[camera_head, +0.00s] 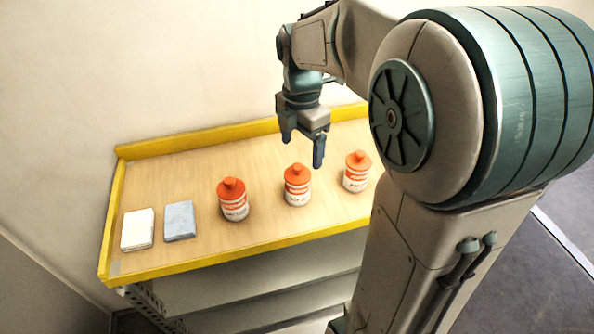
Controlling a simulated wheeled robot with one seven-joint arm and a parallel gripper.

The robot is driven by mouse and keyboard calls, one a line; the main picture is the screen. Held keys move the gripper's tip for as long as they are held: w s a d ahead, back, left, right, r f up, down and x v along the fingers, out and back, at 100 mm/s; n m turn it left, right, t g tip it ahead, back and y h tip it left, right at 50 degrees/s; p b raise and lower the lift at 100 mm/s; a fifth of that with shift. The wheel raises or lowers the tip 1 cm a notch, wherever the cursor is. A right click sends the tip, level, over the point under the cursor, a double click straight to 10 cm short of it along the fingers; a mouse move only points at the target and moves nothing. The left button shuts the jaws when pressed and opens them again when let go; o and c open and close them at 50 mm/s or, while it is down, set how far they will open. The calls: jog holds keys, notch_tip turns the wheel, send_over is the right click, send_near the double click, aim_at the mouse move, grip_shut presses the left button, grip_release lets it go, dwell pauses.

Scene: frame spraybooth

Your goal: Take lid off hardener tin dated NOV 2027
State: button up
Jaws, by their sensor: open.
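Three hardener tins with orange lids stand upright in a row on the wooden bench top: a left tin (234,205), a middle tin (297,190) and a right tin (357,175). Each has a white label with print, too small for me to read, so I cannot tell which is dated NOV 2027. The left lid (231,189), middle lid (297,174) and right lid (358,160) are all on their tins. My gripper (302,154) is open and empty, pointing down, above and behind the middle tin, apart from it.
A white folded cloth or pad (138,230) and a blue-grey one (180,221) lie at the bench's left. The bench (185,171) has a raised yellow rim (200,141) at the back. Bare wood lies behind the tins. My arm covers the bench's right end.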

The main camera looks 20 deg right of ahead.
aim_at(298, 166)
jog(key=shift+a+f+p, duration=0.2)
jog(key=shift+f+p, duration=0.15)
jog(key=shift+f, duration=1.1)
jog(key=shift+a+f+p, duration=0.2)
jog(key=shift+f+p, duration=0.1)
jog(key=shift+f, duration=1.15)
jog(key=c, duration=1.1)
jog(key=shift+o, duration=0.2)
